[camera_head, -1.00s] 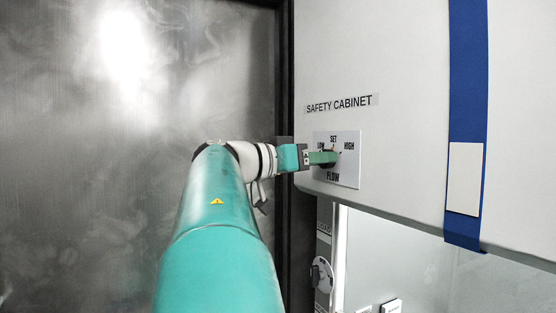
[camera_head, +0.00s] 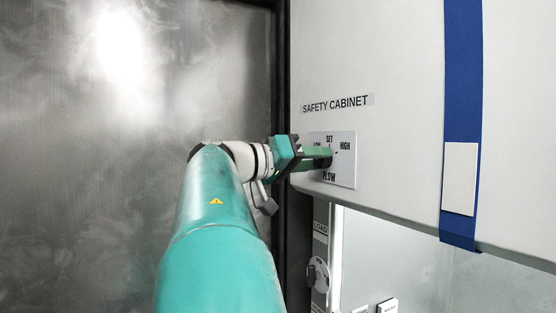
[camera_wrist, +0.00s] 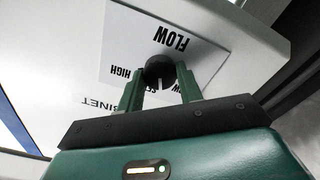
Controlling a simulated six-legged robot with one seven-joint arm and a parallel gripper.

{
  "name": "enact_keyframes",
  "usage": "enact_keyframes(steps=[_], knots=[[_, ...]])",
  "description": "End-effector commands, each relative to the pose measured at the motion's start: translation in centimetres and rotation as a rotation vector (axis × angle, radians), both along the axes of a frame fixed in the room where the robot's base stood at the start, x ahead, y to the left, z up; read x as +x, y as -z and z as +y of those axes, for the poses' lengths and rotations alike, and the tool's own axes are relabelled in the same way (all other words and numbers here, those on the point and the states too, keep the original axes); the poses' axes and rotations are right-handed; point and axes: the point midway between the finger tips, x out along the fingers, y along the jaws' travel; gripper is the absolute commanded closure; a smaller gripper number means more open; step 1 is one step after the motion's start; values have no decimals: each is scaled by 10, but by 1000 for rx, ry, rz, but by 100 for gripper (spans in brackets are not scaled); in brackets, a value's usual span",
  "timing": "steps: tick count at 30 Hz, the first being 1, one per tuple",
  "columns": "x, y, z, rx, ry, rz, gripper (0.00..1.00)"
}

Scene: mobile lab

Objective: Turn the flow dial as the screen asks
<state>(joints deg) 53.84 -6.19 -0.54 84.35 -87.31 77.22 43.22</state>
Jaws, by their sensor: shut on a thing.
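The flow dial is a round black knob (camera_wrist: 160,70) on a white label plate (camera_head: 343,172) below the words SAFETY CABINET. The plate reads LOW, SET, HIGH and FLOW. My gripper (camera_head: 328,154) reaches the plate from the left and covers most of the dial in the head view. In the wrist view my gripper (camera_wrist: 159,84) has one green finger on each side of the knob, shut on it. The knob's white mark points toward the gripper body, roughly at the partly hidden SET. No readable screen shows.
The white cabinet front (camera_head: 390,60) carries a blue strip (camera_head: 462,70) with a blank pale card (camera_head: 460,178) at right. A dark metal panel (camera_head: 90,180) fills the left. Below the cabinet is a round dial marked LOAD (camera_head: 318,272).

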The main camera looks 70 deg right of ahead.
Motion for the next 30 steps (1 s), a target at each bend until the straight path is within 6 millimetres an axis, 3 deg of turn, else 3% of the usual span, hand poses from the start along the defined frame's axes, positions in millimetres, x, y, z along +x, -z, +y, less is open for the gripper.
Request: enact_keyframes(steps=[15,30], knots=[[0,0,0,302,1,344,87],[-1,0,0,428,2,488,87]])
